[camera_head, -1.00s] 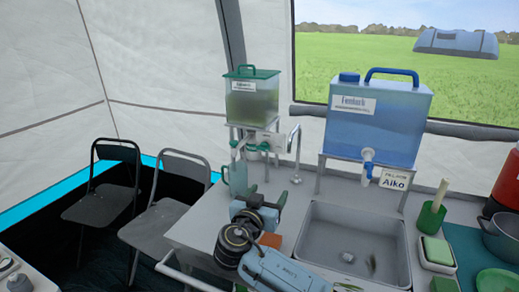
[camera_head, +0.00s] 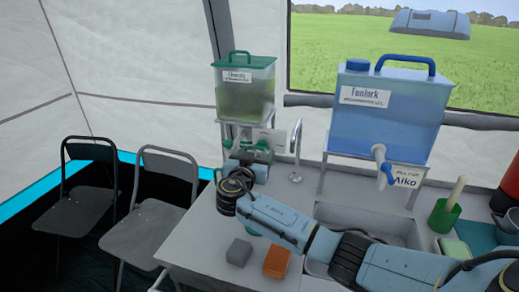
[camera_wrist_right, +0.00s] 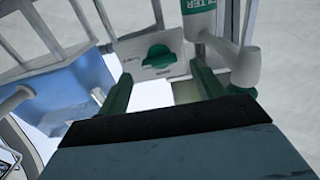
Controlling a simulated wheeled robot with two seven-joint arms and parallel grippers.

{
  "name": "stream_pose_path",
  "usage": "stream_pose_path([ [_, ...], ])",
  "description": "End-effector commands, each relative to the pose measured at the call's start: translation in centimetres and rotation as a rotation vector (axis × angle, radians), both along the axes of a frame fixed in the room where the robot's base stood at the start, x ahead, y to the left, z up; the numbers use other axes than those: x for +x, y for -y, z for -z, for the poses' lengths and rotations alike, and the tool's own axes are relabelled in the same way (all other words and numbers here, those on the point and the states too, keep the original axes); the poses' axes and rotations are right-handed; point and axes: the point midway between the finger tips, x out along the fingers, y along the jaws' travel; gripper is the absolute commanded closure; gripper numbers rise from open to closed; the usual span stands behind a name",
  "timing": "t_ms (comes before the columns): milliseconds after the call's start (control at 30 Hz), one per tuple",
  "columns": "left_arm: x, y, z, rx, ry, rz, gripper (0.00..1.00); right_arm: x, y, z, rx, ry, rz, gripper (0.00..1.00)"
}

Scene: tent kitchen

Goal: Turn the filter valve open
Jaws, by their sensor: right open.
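The green tank (camera_head: 246,95) stands on a white stand at the back of the counter. In the right wrist view a green valve knob (camera_wrist_right: 159,57) sits on a pale plate (camera_wrist_right: 135,45), with a white filter body (camera_wrist_right: 199,18) beside it. My right gripper (camera_wrist_right: 161,72) is open, its two green fingers pointing at the plate, with the knob between them in the picture. I see no contact. In the head view my right gripper (camera_head: 248,152) is in front of the stand below the green tank and hides part of it. My left gripper is not in view.
The blue tank (camera_head: 386,110) with a tap stands to the right, near a metal faucet (camera_head: 296,155). My right arm crosses over the sink (camera_head: 400,225). A grey block (camera_head: 239,252) and an orange block (camera_head: 277,262) lie on the counter below the arm. Folding chairs stand left.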

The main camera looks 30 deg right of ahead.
Motion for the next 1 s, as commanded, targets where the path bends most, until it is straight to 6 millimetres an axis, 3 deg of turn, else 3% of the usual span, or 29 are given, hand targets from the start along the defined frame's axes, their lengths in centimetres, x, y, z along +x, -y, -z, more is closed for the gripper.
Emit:
stream_pose_path([
  [233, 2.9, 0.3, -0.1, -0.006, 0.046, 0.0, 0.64, 1.9, 2.2, 0.0, -0.001, 0.001, 0.001, 0.33],
  [633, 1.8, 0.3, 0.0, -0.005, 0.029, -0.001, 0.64, 2.2, 2.7, 0.0, 0.001, 0.0, 0.0, 0.34],
  [900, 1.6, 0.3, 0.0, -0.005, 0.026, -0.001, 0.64, 2.2, 2.6, 0.0, 0.001, -0.001, 0.0, 0.69],
  [1000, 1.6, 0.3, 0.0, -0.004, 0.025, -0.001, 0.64, 2.2, 2.6, 0.0, 0.001, -0.001, 0.0, 0.77],
])
